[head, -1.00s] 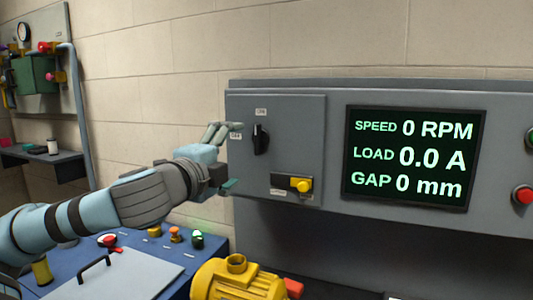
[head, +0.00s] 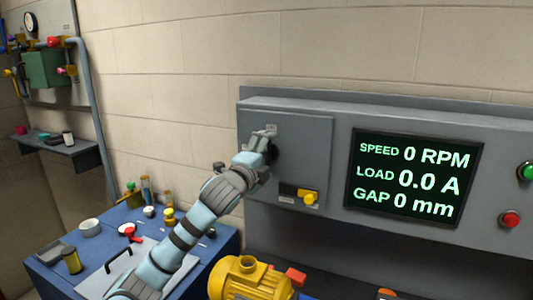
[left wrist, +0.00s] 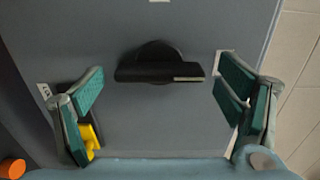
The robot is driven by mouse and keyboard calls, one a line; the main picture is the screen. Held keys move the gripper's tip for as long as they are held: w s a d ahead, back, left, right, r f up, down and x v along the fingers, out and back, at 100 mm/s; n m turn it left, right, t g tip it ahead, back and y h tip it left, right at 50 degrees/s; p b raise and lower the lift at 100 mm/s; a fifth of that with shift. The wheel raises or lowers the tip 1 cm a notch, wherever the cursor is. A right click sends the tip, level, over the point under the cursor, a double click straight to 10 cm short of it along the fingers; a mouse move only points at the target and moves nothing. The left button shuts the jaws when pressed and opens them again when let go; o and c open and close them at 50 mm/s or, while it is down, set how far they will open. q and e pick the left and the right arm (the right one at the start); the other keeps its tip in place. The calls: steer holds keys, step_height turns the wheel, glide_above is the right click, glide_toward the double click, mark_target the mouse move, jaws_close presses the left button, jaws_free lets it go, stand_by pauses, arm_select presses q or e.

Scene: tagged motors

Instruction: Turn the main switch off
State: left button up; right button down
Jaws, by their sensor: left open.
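The main switch is a black rotary handle on a grey panel (head: 315,135). In the left wrist view the switch handle (left wrist: 160,72) lies crosswise, its pale end mark pointing right, near a white label (left wrist: 225,60). My left gripper (head: 265,143) is in front of the switch and hides most of it in the head view. In the left wrist view the left gripper (left wrist: 163,100) is open, its green-padded fingers to either side of the handle. The handle sits farther ahead, and neither finger appears to touch it. My right gripper is not in view.
Below the switch is a yellow knob (head: 308,198) on the panel. A display (head: 413,178) reads zero speed, load and gap. Green (head: 527,172) and red (head: 510,219) buttons are at right. A yellow motor (head: 245,280) and blue bench (head: 105,222) stand below.

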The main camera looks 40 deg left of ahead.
arm_select(q)
steer(key=shift+s, duration=0.15)
steer(key=shift+c, duration=0.2)
steer(key=c, duration=0.3)
steer(key=shift+a, duration=0.1)
steer(key=c, duration=0.8)
